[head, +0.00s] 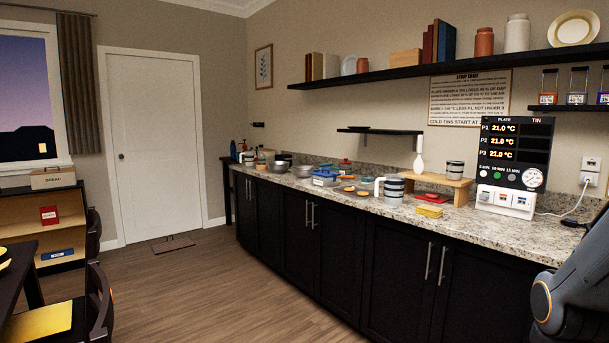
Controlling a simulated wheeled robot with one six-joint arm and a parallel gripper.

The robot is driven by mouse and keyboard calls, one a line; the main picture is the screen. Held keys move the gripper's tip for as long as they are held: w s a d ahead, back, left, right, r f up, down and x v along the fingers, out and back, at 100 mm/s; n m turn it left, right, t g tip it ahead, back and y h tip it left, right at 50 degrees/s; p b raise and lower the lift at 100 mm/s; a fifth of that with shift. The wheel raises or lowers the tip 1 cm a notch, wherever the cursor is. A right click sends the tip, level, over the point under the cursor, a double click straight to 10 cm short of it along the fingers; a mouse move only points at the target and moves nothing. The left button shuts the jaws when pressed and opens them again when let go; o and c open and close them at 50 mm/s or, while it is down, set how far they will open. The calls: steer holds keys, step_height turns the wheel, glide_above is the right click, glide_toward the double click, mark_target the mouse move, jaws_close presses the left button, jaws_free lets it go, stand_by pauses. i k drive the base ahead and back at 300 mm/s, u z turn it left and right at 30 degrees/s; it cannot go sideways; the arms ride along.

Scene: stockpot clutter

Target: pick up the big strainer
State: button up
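I cannot clearly pick out the big strainer at this distance. Several small grey, bowl-like things stand toward the far part of the counter, among them a light grey one (303,171) and another to its left (280,167). Either might be a strainer, but mesh or holes are too small to tell. My gripper is not in view; only a dark part of my arm shows at the lower right edge, well away from these things.
The speckled counter (480,218) runs along the right wall above dark cupboards. On it stand white-and-dark mugs (393,190), yellow sponges or cloths (429,211), a wooden stand (437,183) and a display panel (514,152). The wooden floor (215,290) in front is clear. A chair (95,300) stands left.

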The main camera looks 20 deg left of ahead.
mark_target(302, 171)
steer(key=u, duration=0.4)
steer(key=i, duration=0.75)
steer(key=u, duration=1.15)
steer(key=i, duration=1.8)
steer(key=u, duration=0.4)
steer(key=i, duration=1.75)
steer(key=z, duration=1.05)
steer(key=i, duration=1.45)
steer(key=z, duration=0.95)
